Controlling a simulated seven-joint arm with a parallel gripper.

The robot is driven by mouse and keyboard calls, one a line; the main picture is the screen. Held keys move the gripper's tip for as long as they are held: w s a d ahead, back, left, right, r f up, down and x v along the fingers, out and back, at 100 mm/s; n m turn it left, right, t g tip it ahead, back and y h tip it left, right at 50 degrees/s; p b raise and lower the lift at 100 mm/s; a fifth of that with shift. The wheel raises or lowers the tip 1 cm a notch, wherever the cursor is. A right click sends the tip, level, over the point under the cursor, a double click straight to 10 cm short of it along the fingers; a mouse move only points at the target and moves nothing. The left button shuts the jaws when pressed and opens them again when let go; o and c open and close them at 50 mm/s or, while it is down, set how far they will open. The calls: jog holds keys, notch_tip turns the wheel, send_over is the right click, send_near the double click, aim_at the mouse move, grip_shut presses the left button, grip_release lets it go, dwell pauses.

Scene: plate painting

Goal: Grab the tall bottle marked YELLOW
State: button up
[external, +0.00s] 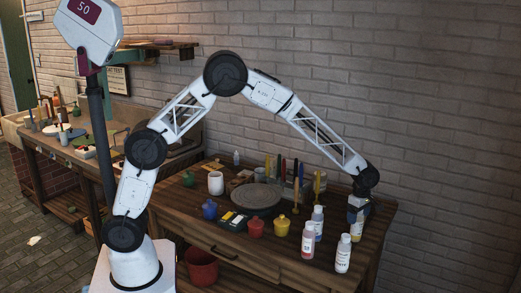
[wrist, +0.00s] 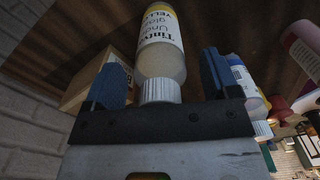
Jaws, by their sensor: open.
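The tall bottle marked YELLOW (wrist: 160,48) shows in the wrist view, with a white ribbed cap, a white body and a yellow band with partly cut-off lettering. It lies between the two blue fingers of my gripper (wrist: 160,75) in that picture, with a gap on each side. In the external view my gripper (external: 358,212) is low over the right end of the table and open. The YELLOW bottle is largely hidden there by the gripper and the bottle in front.
A white-capped bottle (external: 343,254) stands just in front of my gripper. A red-labelled bottle (external: 308,240) and a blue-labelled bottle (external: 318,218) stand to its left. Farther left are a yellow pot (external: 282,226), a red pot (external: 256,228) and a round grey wheel (external: 254,196). A brick wall is behind.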

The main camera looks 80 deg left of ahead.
jog(key=shift+f, duration=0.1)
dwell(0.5)
jog(key=c, duration=1.5)
jog(key=shift+r, duration=5)
